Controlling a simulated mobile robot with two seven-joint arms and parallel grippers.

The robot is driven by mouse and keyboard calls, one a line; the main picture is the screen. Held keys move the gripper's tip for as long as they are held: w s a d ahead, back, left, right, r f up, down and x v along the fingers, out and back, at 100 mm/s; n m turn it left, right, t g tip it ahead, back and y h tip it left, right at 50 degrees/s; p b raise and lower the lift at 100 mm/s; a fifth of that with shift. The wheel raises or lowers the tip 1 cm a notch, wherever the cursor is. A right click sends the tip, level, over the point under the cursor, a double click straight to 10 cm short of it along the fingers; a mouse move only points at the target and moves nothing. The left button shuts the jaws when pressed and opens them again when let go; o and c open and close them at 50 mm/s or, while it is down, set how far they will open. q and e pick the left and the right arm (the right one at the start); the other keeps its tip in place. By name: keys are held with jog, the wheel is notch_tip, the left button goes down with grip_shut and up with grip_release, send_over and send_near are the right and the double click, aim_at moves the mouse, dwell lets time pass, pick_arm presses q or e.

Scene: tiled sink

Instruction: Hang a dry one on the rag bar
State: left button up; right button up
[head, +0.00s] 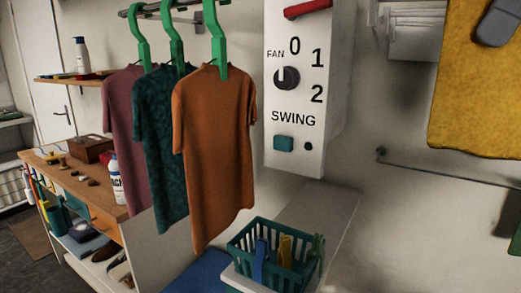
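A yellow cloth (472,95) hangs at the top right of the head view, its upper part cut off by the frame. My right gripper (494,28) shows as a dark grey finger lying against the front of the cloth; it appears closed on it, with the other finger hidden behind. A thin dark bar (440,169) runs along the wall below the cloth, from a small wall mount towards the right edge. The visible stretch of bar is bare, and the cloth's lower edge is above it in the picture. My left gripper is not in view.
Three shirts, including an orange one (214,145), hang on green hangers at left. A white FAN/SWING control box (296,110) juts from the wall. A green basket (242,248) with clothes pegs stands below. A dark green piece (515,240) is cut off at the right edge.

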grip_shut()
jog(key=shift+r, duration=0.1)
jog(key=shift+r, duration=2.9)
jog(key=shift+a+r, duration=0.15)
jog(key=shift+r, duration=1.3)
jog(key=shift+s, duration=0.1)
jog(key=s+a+b, duration=0.1)
jog(key=s+a, duration=0.3)
jog(key=s, duration=0.3)
jog(key=shift+s+a, duration=0.2)
jog(key=shift+s, duration=0.1)
